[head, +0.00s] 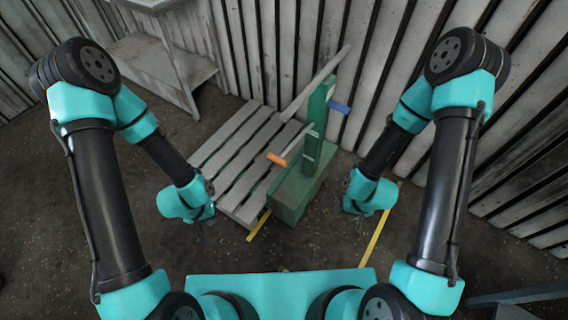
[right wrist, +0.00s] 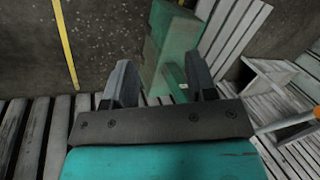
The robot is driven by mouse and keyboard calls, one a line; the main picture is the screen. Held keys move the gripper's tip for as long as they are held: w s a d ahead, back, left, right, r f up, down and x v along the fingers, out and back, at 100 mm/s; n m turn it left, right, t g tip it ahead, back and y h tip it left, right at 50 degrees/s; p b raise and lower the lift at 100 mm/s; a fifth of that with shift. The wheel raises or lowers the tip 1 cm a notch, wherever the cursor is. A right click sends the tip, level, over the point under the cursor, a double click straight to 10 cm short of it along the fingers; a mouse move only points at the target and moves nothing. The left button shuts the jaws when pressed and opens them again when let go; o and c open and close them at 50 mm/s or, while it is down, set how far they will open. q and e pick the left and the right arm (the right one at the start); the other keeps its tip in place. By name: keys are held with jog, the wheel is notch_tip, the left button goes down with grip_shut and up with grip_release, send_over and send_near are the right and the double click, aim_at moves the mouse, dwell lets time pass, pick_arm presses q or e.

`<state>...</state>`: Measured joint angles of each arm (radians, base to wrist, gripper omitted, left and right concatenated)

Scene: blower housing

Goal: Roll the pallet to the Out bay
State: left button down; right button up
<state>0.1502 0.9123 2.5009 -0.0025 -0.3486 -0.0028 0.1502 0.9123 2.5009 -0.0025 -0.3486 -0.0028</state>
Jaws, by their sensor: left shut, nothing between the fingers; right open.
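A grey slatted pallet (head: 228,160) lies on the floor in the middle of the head view. A green unit (head: 300,190) with an upright post stands at its right side, partly covering it; I cannot tell how the two are joined. An orange-ended handle (head: 277,159) and a blue-ended one (head: 340,107) stick out from the post. My left gripper (head: 200,230) is shut and empty at the pallet's near left corner. My right gripper (head: 360,220) is open, right of the green unit and apart from it. In the right wrist view the green unit (right wrist: 165,45) shows beyond its fingers (right wrist: 160,72).
Yellow floor lines run near the green unit (head: 258,226) and by my right gripper (head: 378,238). No bay label is readable. A plank wall (head: 360,60) closes the back and right. A grey table (head: 155,65) stands at back left.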

notch_tip(320, 180, up, 44)
jog(key=m+h, duration=0.2)
jog(key=m, duration=0.3)
send_over(298, 101)
jog(key=s+d, duration=0.2)
jog(key=d, duration=0.1)
jog(key=shift+a+f, duration=0.15)
jog(key=shift+a, duration=0.05)
jog(key=shift+f, duration=0.1)
jog(key=a+f, duration=0.1)
jog(key=f, duration=0.4)
jog(key=w+f, duration=0.1)
jog(key=f, duration=0.5)
jog(key=w+a+f, duration=0.1)
jog(key=f, duration=0.5)
jog(key=shift+a, duration=0.35)
